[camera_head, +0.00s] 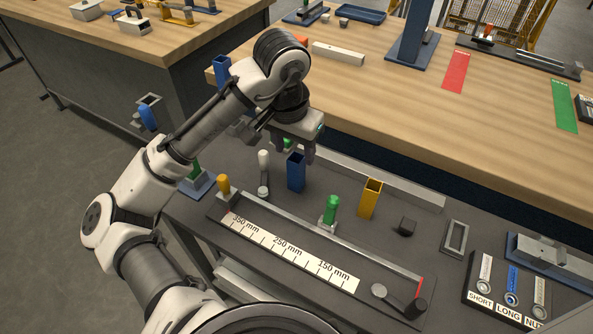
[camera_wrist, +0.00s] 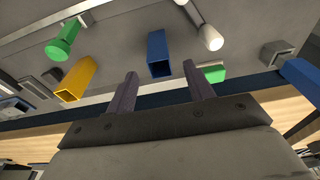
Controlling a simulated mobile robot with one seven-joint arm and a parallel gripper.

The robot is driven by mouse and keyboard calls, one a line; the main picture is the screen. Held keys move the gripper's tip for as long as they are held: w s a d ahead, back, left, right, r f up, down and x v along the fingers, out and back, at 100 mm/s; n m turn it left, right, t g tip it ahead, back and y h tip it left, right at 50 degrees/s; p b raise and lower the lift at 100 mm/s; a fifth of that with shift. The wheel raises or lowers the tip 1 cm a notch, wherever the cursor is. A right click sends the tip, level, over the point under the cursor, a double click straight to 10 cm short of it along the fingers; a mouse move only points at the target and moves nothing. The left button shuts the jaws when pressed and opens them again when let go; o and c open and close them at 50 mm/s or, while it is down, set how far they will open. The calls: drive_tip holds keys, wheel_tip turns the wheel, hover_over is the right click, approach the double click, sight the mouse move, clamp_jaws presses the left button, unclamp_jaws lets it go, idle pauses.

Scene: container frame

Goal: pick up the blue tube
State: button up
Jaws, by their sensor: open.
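An upright blue square hollow tube (camera_head: 296,174) stands on the dark lower bench, behind the ruler strip. In the wrist view the blue tube (camera_wrist: 157,58) shows just beyond the fingertips, lined up with the gap between them. My gripper (camera_head: 294,149) hangs above and close to the tube with its fingers pointing down. The gripper (camera_wrist: 160,72) is open, with nothing between its fingers. In the head view the fingers partly overlap the space by the tube's top, so I cannot tell the exact gap.
A white-topped cylinder (camera_head: 264,167) stands left of the tube. A green cylinder (camera_head: 331,209) and a yellow square tube (camera_head: 370,198) stand to its right. A metal bar (camera_head: 380,180) lies behind. Other blue pieces (camera_head: 222,73) are at the left. The wooden table (camera_head: 400,120) rises behind.

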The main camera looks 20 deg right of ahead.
sight(296, 173)
drive_tip(key=shift+w+d+f+p, duration=0.1)
drive_tip(key=shift+d+f+p, duration=0.1)
drive_tip(key=shift+f, duration=0.75)
drive_tip(key=shift+w+d+f+p, duration=0.1)
drive_tip(key=shift+w+f+p, duration=0.05)
drive_tip(key=shift+f, duration=0.85)
drive_tip(key=shift+w+d+f+p, duration=0.1)
drive_tip(key=shift+f+p, duration=0.1)
drive_tip(key=shift+f, duration=0.75)
drive_tip(key=c, duration=1.1)
